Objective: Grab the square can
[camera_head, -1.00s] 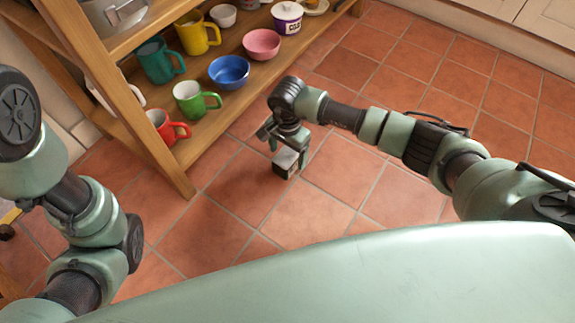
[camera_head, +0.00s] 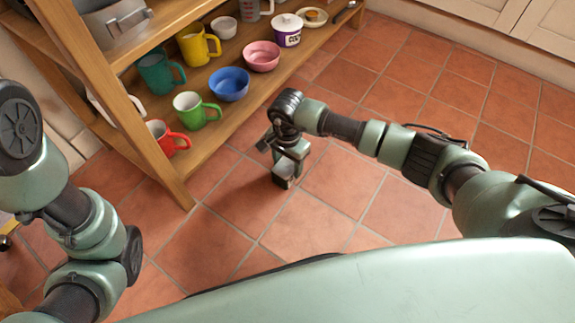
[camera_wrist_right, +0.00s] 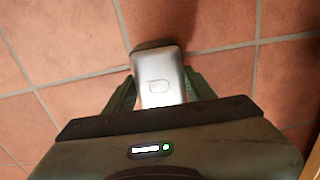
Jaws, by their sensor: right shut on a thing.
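The square can (camera_head: 283,172) is a small silvery box with rounded corners. It is between the fingers of my right gripper (camera_head: 284,165), in front of the wooden shelf. In the right wrist view, the can (camera_wrist_right: 158,72) shows its pale metal top with a small tab outline. The green fingers of my right gripper (camera_wrist_right: 158,92) close on both its sides. Whether the can touches the floor is hard to tell. My left arm shows at the left edge of the head view, but its gripper is out of sight.
A wooden shelf (camera_head: 168,172) stands at the upper left. It holds a red mug (camera_head: 166,138), a green mug (camera_head: 192,110), a blue bowl (camera_head: 229,84), a pink bowl (camera_head: 262,56) and several other dishes. The tiled floor (camera_head: 330,190) is clear right of the can.

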